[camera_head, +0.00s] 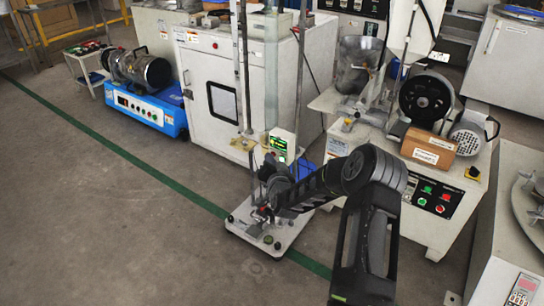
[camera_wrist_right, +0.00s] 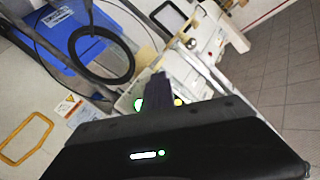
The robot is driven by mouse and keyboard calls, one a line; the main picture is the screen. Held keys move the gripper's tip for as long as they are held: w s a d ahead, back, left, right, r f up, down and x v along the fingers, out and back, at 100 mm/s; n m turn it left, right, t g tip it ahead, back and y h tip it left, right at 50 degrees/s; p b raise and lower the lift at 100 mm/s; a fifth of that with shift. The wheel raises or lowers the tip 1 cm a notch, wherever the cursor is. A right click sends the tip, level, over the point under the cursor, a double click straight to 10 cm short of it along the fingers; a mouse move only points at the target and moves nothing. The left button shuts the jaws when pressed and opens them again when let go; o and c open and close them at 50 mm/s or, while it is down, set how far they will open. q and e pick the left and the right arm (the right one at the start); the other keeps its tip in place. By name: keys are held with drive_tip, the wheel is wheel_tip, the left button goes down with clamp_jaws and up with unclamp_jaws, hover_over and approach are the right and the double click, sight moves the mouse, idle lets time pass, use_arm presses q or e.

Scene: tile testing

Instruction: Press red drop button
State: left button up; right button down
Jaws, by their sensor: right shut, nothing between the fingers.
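The drop tester stands in the middle of the camera_head view, with tall posts, a clear tube and a white base plate (camera_head: 241,226). A small control box (camera_head: 281,144) with a lit green display is mounted on it. I cannot make out the red drop button clearly; my right arm covers part of the tester. My left gripper is out of view.
A white cabinet (camera_head: 202,119) stands behind the tester and a blue-based machine (camera_head: 145,108) to its left. A bench at right carries a grinder-like machine (camera_head: 426,98), a brown box (camera_head: 428,147) and a button panel (camera_head: 434,195). The floor at left is clear.

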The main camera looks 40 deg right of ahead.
drive_tip(key=shift+a, duration=0.1)
idle(0.3)
drive_tip(key=shift+s+a, duration=0.3)
drive_tip(key=shift+a, duration=0.4)
drive_tip(key=a, duration=0.2)
drive_tip(key=s+a, duration=0.1)
drive_tip(key=a, duration=0.1)
drive_tip(key=shift+s+a+p, duration=0.2)
drive_tip(key=shift+a+p, duration=0.1)
drive_tip(key=shift+a, duration=0.1)
idle(0.8)
